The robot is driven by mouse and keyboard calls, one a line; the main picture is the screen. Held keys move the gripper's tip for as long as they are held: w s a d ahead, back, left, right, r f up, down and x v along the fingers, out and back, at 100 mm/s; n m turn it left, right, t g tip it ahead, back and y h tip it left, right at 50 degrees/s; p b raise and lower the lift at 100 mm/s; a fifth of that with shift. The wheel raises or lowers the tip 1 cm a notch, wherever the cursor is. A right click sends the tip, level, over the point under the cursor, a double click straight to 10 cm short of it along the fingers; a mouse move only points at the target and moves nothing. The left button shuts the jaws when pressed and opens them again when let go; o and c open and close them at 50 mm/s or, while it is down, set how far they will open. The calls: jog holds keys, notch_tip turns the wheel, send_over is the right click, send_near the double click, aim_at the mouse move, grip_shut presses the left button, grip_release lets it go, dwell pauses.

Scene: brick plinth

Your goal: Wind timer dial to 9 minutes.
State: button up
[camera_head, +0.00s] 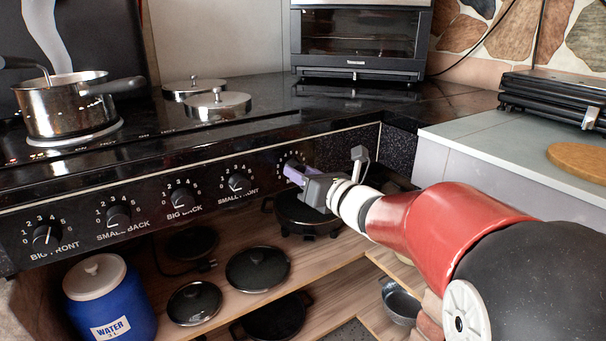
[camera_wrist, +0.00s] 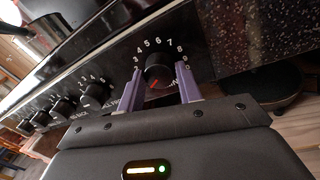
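The timer dial (camera_wrist: 158,72) is a round black knob on the black front panel, ringed by white numbers; 3 to 9 can be made out. A red mark shows low on its face in the wrist view, toward the gripper. In the head view the dial (camera_head: 290,160) is the rightmost knob, partly covered by my gripper (camera_head: 292,172). My gripper, with two purple fingers, also shows in the wrist view (camera_wrist: 160,76). It is open, with one finger to each side of the dial. Gaps show between fingers and dial; I cannot tell how far the tips reach past its face.
Several burner knobs, such as SMALL FRONT (camera_head: 238,182), line the panel to the left. A pot (camera_head: 66,108) stands on the hob above. Below are a shelf (camera_head: 340,283) with lidded pans and a blue water container (camera_head: 108,300). A grey counter (camera_head: 470,138) bounds the right.

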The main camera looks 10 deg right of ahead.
jog(key=c, duration=0.3)
jog(key=shift+f+b, duration=0.1)
jog(key=shift+b, duration=0.25)
